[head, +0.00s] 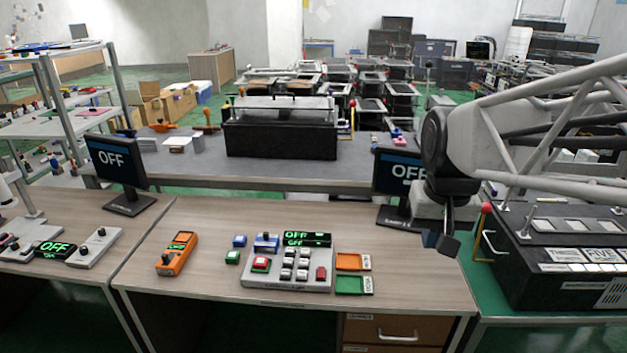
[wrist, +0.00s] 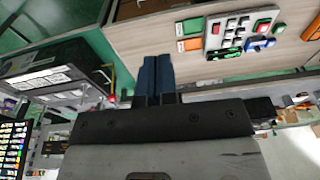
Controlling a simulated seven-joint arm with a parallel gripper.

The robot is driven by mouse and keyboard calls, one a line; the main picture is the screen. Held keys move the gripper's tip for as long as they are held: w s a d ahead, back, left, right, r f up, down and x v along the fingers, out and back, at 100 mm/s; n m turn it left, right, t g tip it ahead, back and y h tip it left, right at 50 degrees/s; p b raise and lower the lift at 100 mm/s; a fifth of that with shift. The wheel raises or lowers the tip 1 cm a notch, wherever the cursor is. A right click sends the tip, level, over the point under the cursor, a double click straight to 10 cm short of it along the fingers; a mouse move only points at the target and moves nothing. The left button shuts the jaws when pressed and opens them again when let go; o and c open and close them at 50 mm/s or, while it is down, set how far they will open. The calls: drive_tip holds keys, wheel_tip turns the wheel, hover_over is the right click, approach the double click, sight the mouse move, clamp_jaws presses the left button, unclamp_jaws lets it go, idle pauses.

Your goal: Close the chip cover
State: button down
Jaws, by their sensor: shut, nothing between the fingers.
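A grey control panel (head: 287,284) with white keys, a red key and a green display reading OFF sits on the wooden table. At its back left is a small blue part (head: 266,242), which looks like the chip cover, standing raised; its exact angle is too small to tell. In the wrist view the panel (wrist: 238,27) is upper right, with the blue part (wrist: 254,42) at its edge. My gripper (head: 431,239) is above the table's right side, right of the panel and apart from it. Its blue fingers (wrist: 158,78) are shut and empty.
An orange tray (head: 353,262) and a green tray (head: 353,285) lie between panel and gripper. A monitor (head: 393,180) stands behind my gripper.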

sight(266, 240)
drive_tip(key=w+a+f+g, duration=0.1)
drive_tip(key=w+a, duration=0.4)
drive_tip(key=w, duration=0.5)
drive_tip(key=w+a+f+g, duration=0.1)
drive_tip(key=w+a, duration=0.4)
drive_tip(key=w, duration=0.6)
drive_tip(key=w+a+f+g, duration=0.1)
drive_tip(key=w+a, duration=0.4)
drive_tip(key=w, duration=0.5)
drive_tip(key=w+a+f+g, duration=0.2)
drive_tip(key=w+a+f, duration=1.8)
drive_tip(key=f, duration=0.2)
drive_tip(key=shift+w+a+g, duration=0.2)
drive_tip(key=shift+g, duration=0.2)
drive_tip(key=shift+f, duration=0.1)
drive_tip(key=x, duration=0.9)
drive_tip(key=shift+s+d+f, duration=0.1)
drive_tip(key=shift+d+f, duration=0.05)
drive_tip(key=shift+f, duration=0.1)
drive_tip(key=shift+s+f, duration=0.2)
drive_tip(key=shift+s, duration=1.9)
